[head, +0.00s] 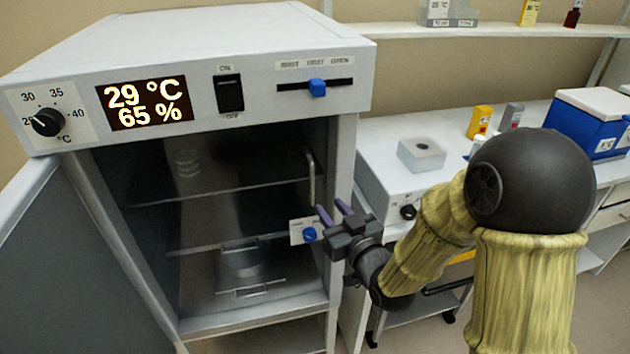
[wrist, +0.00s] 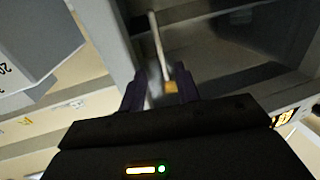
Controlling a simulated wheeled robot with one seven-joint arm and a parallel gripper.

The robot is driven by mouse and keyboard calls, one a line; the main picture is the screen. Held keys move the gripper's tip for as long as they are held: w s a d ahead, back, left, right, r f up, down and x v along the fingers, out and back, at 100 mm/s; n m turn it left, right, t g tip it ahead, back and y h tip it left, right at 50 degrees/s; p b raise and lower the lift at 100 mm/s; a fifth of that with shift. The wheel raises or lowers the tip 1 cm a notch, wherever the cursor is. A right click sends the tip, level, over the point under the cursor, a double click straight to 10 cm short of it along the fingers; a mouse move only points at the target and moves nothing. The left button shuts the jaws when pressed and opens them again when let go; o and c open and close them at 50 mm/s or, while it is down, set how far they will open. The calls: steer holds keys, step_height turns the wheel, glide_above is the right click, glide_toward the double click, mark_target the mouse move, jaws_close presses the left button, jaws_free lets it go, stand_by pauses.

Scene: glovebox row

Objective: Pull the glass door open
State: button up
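The incubator (head: 190,48) has a glass door (head: 225,150) across its front, which looks closed. An upright metal bar handle (head: 311,176) is near the glass door's right edge. A small plate with a blue knob (head: 309,234) sits below it. My gripper (head: 331,208) is at the right side of the opening, close to the handle's lower end, with its purple fingers apart. In the wrist view my gripper (wrist: 160,82) is open, and the handle bar (wrist: 157,38) runs down to a yellowish end between the fingers. I cannot tell whether they touch it.
The grey outer door (head: 70,265) stands swung open at the left. A bench with a white box-shaped device (head: 385,190) is close on the right, beside my arm. A blue cooler (head: 588,125) and small boxes stand farther back. Shelves show behind the glass.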

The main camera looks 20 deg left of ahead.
mark_target(313, 187)
steer(key=p+x, duration=0.2)
steer(key=x, duration=0.6)
steer(key=shift+w+a+p, duration=0.2)
steer(key=shift+p, duration=0.1)
jaws_close()
